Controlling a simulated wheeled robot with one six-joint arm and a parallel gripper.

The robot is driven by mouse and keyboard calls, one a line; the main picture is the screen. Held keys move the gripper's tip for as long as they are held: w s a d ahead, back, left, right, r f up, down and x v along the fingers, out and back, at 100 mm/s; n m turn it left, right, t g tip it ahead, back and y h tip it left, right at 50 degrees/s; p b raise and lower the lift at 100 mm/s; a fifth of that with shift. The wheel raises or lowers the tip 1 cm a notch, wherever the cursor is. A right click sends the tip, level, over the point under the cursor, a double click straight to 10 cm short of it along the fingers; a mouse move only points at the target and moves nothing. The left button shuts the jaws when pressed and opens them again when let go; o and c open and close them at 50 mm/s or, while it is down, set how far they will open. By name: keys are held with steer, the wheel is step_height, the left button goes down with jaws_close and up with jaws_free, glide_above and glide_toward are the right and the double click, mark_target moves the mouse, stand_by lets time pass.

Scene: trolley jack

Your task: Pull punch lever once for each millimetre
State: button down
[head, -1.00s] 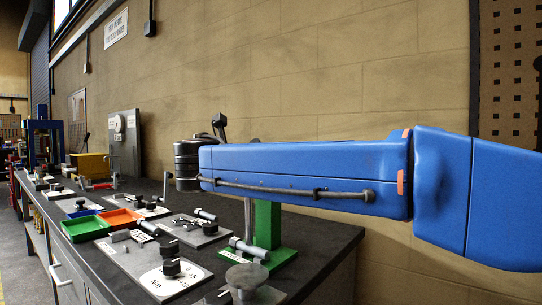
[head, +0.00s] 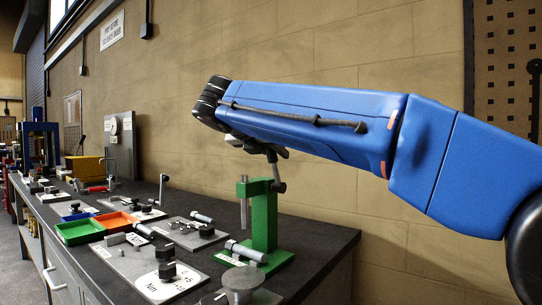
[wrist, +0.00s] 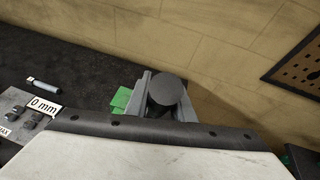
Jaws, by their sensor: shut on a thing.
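The green punch press (head: 263,215) stands on the bench, with a grey upright rod at its left. Its dark lever (head: 278,172) slants up from the top of the press to my gripper (head: 258,148), which is partly hidden under my blue arm. In the wrist view my gripper (wrist: 168,98) is shut on the lever's dark round knob (wrist: 167,89), with a grey finger on each side. A bit of the green press (wrist: 121,99) shows beside the left finger. A label (wrist: 43,104) reading "0 mm" lies to the left.
A plate with a dial (head: 165,280), a grey round pad (head: 242,280), a grey cylinder (head: 245,252), and green (head: 80,232) and orange (head: 115,222) trays crowd the bench. The brick wall (head: 330,60) is close behind. A perforated panel (head: 505,70) hangs at right.

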steer(key=w+d+f+g+y, duration=0.1)
steer(key=w+d+g+y, duration=0.2)
steer(key=w+g+y, duration=0.1)
steer(key=shift+w+d+f+m+g, duration=0.15)
steer(key=shift+w+d+m+g, duration=0.2)
steer(key=shift+g, duration=0.55)
steer(key=c, duration=1.8)
jaws_free()
steer(key=shift+w+f, duration=0.1)
